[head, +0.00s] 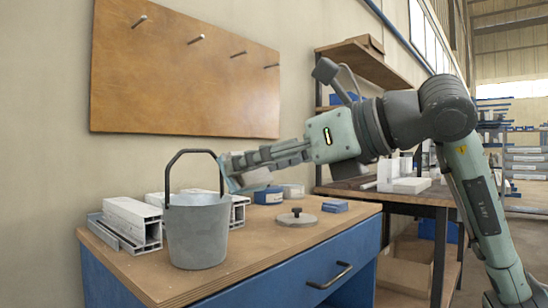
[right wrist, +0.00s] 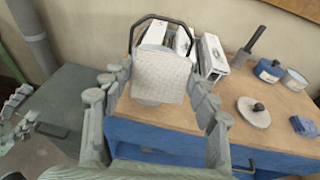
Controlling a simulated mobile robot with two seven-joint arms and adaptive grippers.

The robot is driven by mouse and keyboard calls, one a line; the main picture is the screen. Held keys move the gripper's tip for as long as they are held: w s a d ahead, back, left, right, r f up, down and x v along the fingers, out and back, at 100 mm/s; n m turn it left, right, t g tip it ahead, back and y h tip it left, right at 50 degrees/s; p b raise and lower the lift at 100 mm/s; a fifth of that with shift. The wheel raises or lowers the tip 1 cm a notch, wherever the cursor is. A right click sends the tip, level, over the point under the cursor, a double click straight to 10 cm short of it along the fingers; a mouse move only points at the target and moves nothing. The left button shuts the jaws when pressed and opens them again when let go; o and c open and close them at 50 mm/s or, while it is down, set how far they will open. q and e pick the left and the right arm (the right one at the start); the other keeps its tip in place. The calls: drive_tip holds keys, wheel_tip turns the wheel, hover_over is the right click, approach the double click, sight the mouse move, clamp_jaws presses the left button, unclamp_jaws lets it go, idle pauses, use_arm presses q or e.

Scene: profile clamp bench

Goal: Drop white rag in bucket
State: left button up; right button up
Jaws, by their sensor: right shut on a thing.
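The grey metal bucket (head: 197,230) stands upright on the bench near its front left, its dark handle (head: 172,170) raised. My right gripper (head: 234,170) reaches in from the right, its fingertips just above and beside the bucket's right rim. It is shut on the white rag (right wrist: 160,74), which shows as a pale square between the fingers in the right wrist view. There the rag covers most of the bucket, leaving the handle (right wrist: 146,20) showing behind it.
Aluminium profiles (head: 133,220) lie behind and left of the bucket. A blue tin (head: 269,195), a round grey lid (head: 296,217) and a small blue box (head: 335,206) sit to the right. A pegboard (head: 185,70) hangs behind.

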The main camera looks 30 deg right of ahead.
use_arm(q)
wheel_tip(320, 180, down, 5)
drive_tip(key=w+g+y+p, duration=0.1)
drive_tip(key=w+g+p, duration=0.1)
drive_tip(key=g, duration=0.2)
drive_tip(key=shift+s+d+r+t+h+b, duration=0.15)
drive_tip(key=shift+s+r+t+b, duration=0.2)
drive_tip(key=shift+r+t, duration=0.35)
drive_tip(key=shift+s+a+r+t+h+b, duration=0.1)
drive_tip(key=shift+s+r+t+b, duration=0.15)
drive_tip(key=shift+r+t, duration=0.4)
drive_tip(key=shift+s+d+r+t+h+b, duration=0.2)
drive_tip(key=shift+r+t+b, duration=0.25)
drive_tip(key=shift+r, duration=0.45)
use_arm(e)
drive_tip(key=f+x, duration=0.1)
drive_tip(key=x, duration=1)
use_arm(q)
drive_tip(key=shift+a, duration=0.15)
use_arm(e)
drive_tip(key=o, duration=1.4)
drive_tip(key=shift+c, duration=0.2)
